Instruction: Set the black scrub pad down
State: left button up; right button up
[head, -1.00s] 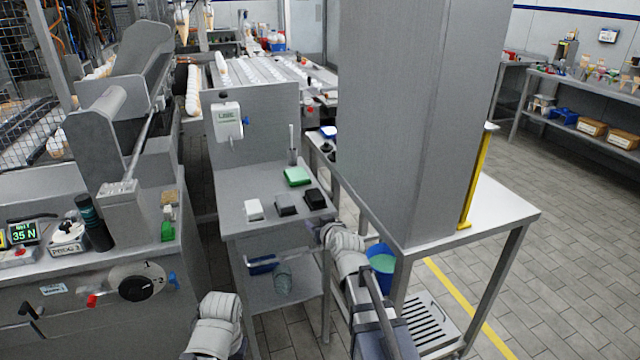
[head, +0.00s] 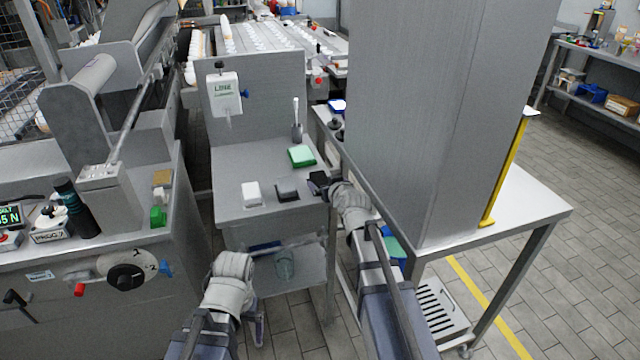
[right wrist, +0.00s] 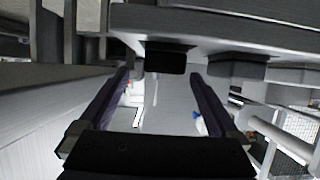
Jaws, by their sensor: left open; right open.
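The black scrub pad (head: 317,178) lies at the right front of the grey bench top (head: 232,164), partly hidden by my right gripper. My right gripper (head: 329,186) is at the bench's right edge, close to the pad. In the right wrist view its two fingers are spread, and a black block (right wrist: 166,57), apparently the pad, shows beyond and between the tips, apart from both. My left gripper (head: 258,328) hangs low in front of the bench, open and away from the pads; its fingers are poorly seen.
A brush in a holder (head: 297,130) stands behind. A tall grey cabinet (head: 440,120) on a table rises close on the right.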

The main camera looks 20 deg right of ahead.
aim_at(322, 181)
jog(key=b+x, duration=0.1)
jog(key=x, duration=0.1)
jog(key=b+x, duration=0.1)
jog(key=x, duration=0.2)
jog(key=shift+a+f, duration=0.2)
jog(key=shift+a, duration=0.05)
jog(key=shift+s, duration=0.1)
jog(key=c, duration=1.4)
jog(key=shift+r, duration=0.15)
